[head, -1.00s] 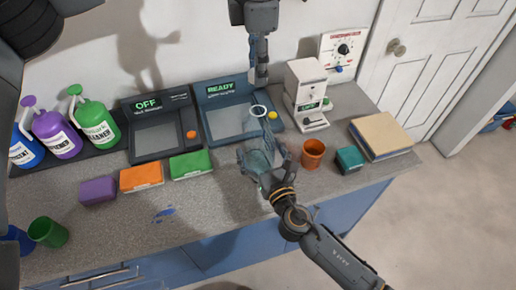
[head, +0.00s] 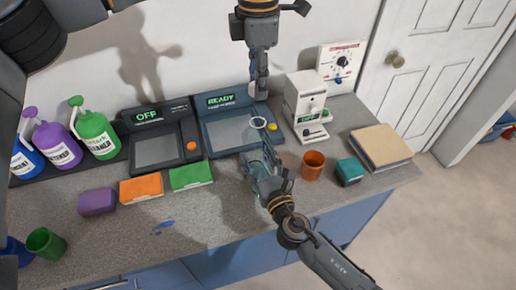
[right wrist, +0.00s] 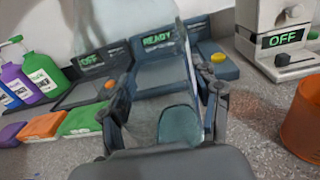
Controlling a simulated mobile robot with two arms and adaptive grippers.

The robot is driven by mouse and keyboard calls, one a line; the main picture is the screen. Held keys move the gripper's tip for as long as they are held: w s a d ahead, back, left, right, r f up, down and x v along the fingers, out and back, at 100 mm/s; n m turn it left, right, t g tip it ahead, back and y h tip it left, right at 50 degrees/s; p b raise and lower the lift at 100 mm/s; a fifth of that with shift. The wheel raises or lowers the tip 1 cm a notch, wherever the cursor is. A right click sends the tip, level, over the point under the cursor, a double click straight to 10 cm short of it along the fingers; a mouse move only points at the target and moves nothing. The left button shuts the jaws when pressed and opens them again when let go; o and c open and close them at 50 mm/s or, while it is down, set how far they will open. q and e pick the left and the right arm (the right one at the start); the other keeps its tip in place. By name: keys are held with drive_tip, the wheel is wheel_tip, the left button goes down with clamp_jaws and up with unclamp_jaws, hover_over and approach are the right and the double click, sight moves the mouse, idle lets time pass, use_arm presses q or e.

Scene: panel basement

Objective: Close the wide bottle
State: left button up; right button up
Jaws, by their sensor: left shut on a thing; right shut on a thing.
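The wide bottle (head: 252,165) is clear, with blue-green liquid; it also shows in the right wrist view (right wrist: 180,125). A pale ring (head: 258,122), apparently its mouth, shows at its upper end. My right gripper (head: 264,166) is shut around the bottle, with a finger on each side in the right wrist view (right wrist: 163,115). My left gripper (head: 259,95) points down from above, over the ring and apart from it. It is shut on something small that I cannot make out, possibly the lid. Whether the bottle touches the counter is unclear.
On the counter (head: 185,230), the READY device (head: 232,130) and OFF device (head: 155,150) stand behind the bottle. Sponges (head: 190,175) lie left.

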use_arm(q)
drive_tip(key=shift+f, duration=2.4)
drive_tip(key=shift+f, duration=0.1)
drive_tip(key=shift+f, duration=0.8)
drive_tip(key=shift+f, duration=0.55)
drive_tip(key=m, duration=2.9)
drive_tip(key=shift+f, duration=0.1)
